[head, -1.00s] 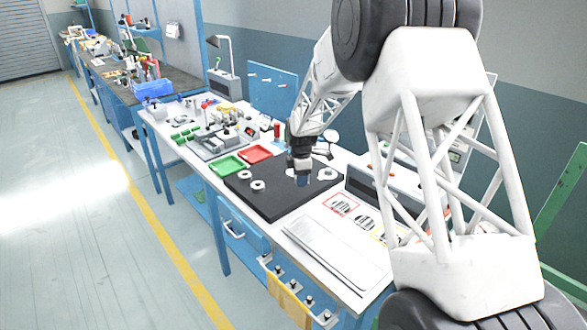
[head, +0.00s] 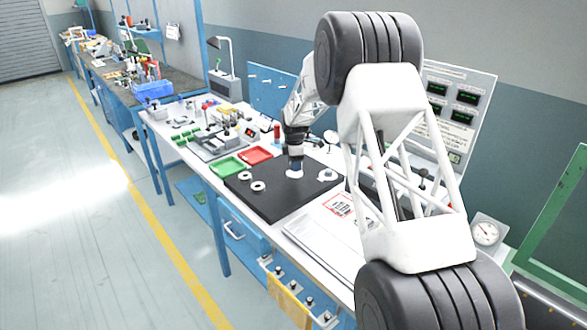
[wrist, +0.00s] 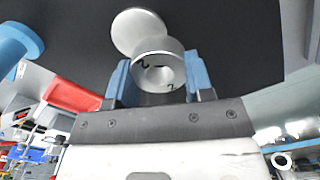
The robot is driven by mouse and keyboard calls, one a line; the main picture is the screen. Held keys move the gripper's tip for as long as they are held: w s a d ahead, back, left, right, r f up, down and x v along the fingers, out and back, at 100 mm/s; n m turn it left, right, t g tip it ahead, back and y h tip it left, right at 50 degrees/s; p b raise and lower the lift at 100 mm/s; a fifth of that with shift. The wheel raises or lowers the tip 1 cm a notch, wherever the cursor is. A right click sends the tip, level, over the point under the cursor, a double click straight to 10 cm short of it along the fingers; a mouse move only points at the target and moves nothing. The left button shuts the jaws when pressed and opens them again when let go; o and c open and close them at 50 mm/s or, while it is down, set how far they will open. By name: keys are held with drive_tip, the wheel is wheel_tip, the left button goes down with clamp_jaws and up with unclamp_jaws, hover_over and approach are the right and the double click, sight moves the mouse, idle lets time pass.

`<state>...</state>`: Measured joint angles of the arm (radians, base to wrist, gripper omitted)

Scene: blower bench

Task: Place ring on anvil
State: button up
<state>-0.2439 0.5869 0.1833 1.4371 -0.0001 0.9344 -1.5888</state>
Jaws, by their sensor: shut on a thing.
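My gripper (head: 296,164) is over the black plate (head: 275,207). In the wrist view its two blue fingers (wrist: 159,82) are shut on a grey metal ring (wrist: 158,56), one finger at each side. Beyond the ring, and partly hidden by it, is a pale round disc (wrist: 136,24), which may be the anvil. In the head view a pale disc (head: 294,175) shows just under the fingertips. I cannot tell whether the held ring touches it. Two other pale rings, one (head: 247,173) behind the other (head: 258,186), lie on the plate's left part.
A green tray (head: 227,166) and a red tray (head: 255,155) stand behind the plate. Papers (head: 318,245) lie in front. The plate's front part is clear.

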drive_tip(key=shift+w+a+f, duration=0.1)
drive_tip(key=shift+w+a, duration=0.05)
drive_tip(key=shift+w, duration=0.5)
drive_tip(key=shift+w+a, duration=0.15)
drive_tip(key=shift+w, duration=0.45)
drive_tip(key=shift+f, duration=1.75)
drive_tip(key=shift+f, duration=0.15)
drive_tip(key=o, duration=1)
wheel_tip(320, 180, up, 12)
drive_tip(key=shift+r, duration=0.15)
